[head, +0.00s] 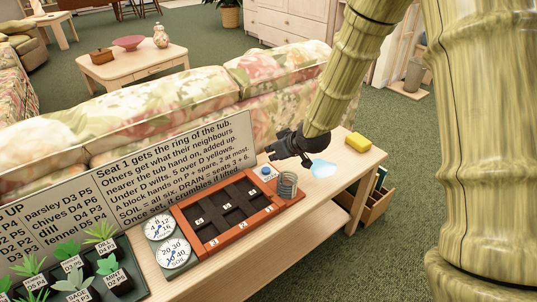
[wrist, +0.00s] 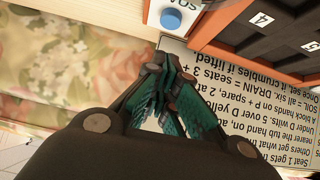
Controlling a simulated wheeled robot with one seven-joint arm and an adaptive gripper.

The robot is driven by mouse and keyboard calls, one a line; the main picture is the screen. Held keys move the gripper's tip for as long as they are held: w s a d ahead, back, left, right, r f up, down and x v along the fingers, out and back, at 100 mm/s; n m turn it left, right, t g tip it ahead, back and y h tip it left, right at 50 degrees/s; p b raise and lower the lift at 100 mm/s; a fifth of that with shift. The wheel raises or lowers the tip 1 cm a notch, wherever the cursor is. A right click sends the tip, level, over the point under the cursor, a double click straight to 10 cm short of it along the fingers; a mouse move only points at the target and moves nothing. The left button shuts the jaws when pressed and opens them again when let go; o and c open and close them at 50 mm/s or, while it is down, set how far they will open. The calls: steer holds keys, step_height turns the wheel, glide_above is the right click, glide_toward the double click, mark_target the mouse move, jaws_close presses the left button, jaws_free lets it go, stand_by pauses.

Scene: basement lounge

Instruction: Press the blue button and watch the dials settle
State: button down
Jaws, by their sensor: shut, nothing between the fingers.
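The blue button (head: 265,170) sits on a small white plate beside the far right end of the brown tray. It also shows near the top of the wrist view (wrist: 171,18), on a plate with lettering. My gripper (head: 273,156) is shut and empty, just behind the button and apart from it. In the wrist view its teal-padded fingers (wrist: 163,68) are together over the sign, below the button. Two white dials, an upper one (head: 159,226) and a lower one (head: 174,253) marked SOIL, stand left of the tray. Their needles are too small to read.
The brown tray (head: 188,213) has numbered dark compartments. A ribbed grey cup (head: 288,185) stands at its right end. A lettered sign (head: 170,160) leans behind, before the floral sofa (head: 150,105). Potted herbs (head: 110,275) are left; a yellow block (head: 357,142) is right.

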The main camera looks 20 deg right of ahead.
steer(key=shift+p+v, duration=0.4)
steer(key=shift+v, duration=2.35)
